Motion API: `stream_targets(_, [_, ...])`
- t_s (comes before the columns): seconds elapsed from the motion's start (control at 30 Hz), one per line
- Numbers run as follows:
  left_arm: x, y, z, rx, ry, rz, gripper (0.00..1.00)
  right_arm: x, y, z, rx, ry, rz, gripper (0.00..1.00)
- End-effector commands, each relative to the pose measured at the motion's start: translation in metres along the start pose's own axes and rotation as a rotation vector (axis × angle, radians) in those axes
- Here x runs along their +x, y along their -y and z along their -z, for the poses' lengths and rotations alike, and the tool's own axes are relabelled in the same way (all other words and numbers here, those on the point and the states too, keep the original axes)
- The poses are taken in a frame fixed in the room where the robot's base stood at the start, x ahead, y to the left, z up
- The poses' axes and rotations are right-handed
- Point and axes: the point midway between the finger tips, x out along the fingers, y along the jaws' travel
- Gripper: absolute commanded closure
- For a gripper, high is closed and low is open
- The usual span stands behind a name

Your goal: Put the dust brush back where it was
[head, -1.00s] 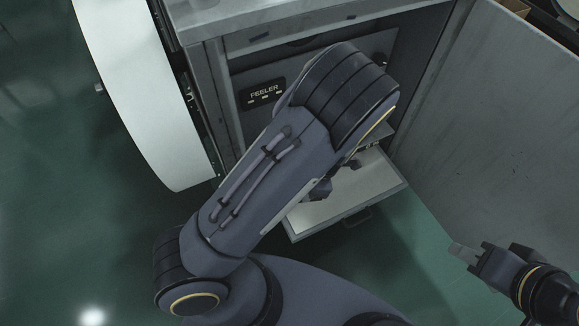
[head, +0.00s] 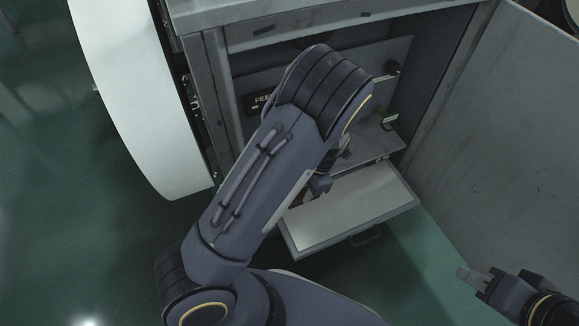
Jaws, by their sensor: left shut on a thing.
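My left arm reaches into an open grey cabinet (head: 218,85) and covers much of it. My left gripper (head: 322,183) shows only in part beside the forearm, over the left part of a pulled-out drawer (head: 362,205). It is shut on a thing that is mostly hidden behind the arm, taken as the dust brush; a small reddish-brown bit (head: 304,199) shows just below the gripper. I cannot see the brush clearly. My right gripper (head: 502,276) is at the lower right, empty, with its fingers apart, well away from the drawer.
The drawer's visible surface is bare and pale. A label plate (head: 258,101) is partly covered by my arm. A large open door (head: 510,110) stands right; a white curved panel (head: 120,90) stands left.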

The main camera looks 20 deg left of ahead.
Motion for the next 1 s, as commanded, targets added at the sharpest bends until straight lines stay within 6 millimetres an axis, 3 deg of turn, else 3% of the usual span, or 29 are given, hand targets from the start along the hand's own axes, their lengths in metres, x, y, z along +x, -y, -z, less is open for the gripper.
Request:
stream_targets(0.03, [0.003, -0.015, -0.001, -0.006, 0.004, 0.001, 0.95, 0.006, -0.003, -0.003, 0.0, 0.0, 0.0, 0.68])
stream_targets(0.2, [0.002, -0.05, -0.001, -0.003, 0.002, 0.0, 0.95, 0.012, -0.005, -0.006, 0.0, 0.0, 0.0, 0.68])
stream_targets(0.43, [0.001, -0.071, -0.001, -0.001, 0.002, 0.0, 0.95, 0.016, -0.007, -0.008, 0.0, 0.0, 0.0, 0.68])
stream_targets(0.63, [0.002, -0.103, -0.001, -0.001, 0.001, -0.001, 0.95, 0.023, -0.011, -0.012, 0.0, 0.0, 0.0, 0.68])
stream_targets(0.73, [0.011, -0.108, -0.003, 0.001, -0.001, 0.001, 0.95, 0.026, -0.012, -0.013, 0.0, 0.0, 0.0, 0.68])
stream_targets(1.0, [0.01, -0.109, -0.003, 0.002, 0.0, 0.0, 0.95, 0.025, -0.012, -0.013, 0.0, 0.0, 0.0, 0.68])
